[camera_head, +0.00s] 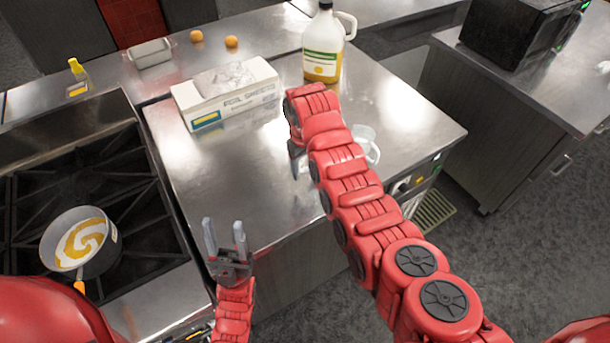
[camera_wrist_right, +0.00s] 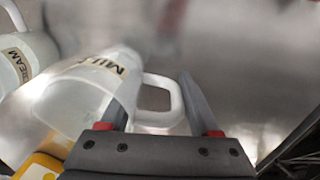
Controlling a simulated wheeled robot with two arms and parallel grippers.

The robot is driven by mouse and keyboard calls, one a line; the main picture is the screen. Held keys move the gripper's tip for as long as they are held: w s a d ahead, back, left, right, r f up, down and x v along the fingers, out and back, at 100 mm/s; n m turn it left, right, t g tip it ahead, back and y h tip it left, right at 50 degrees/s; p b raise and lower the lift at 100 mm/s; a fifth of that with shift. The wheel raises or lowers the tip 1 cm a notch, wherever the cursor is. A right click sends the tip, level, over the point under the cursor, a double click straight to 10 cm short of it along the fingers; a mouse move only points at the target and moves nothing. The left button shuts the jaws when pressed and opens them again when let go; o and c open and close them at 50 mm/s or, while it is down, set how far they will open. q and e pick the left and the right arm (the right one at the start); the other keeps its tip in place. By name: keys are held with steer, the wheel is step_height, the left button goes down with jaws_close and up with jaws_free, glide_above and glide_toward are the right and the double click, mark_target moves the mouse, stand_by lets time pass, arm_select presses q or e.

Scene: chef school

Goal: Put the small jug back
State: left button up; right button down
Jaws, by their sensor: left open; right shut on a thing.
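A small white jug labelled MILK (camera_wrist_right: 88,92) shows in the right wrist view, tilted in the picture. Its handle (camera_wrist_right: 160,100) lies between the fingers of my right gripper (camera_wrist_right: 153,92), which is shut on it. A second white jug labelled CREAM (camera_wrist_right: 22,60) is beside it at the left edge. In the head view a pale clear jug (camera_head: 366,142) shows partly behind my right arm; I cannot tell which jug it is. My right gripper (camera_head: 297,160) is mostly hidden there. My left gripper (camera_head: 226,236) is open and empty at the counter's front edge.
A foil sheets box (camera_head: 235,103) and a large yellow-filled bottle (camera_head: 323,48) stand on the steel counter (camera_head: 235,175). A pan (camera_head: 70,235) sits on the stove at left. The counter's right end (camera_head: 425,130) is clear. A black appliance (camera_head: 515,38) stands beyond.

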mark_target(305, 170)
step_height(305, 170, down, 3)
steer(key=shift+s+r+p, duration=0.1)
steer(key=shift+r+p, duration=0.05)
steer(key=shift+p, duration=0.65)
steer(key=shift+f, duration=0.25)
steer(key=shift+f, duration=0.2)
steer(key=shift+c, duration=0.6)
jaws_free()
steer(key=shift+r, duration=0.1)
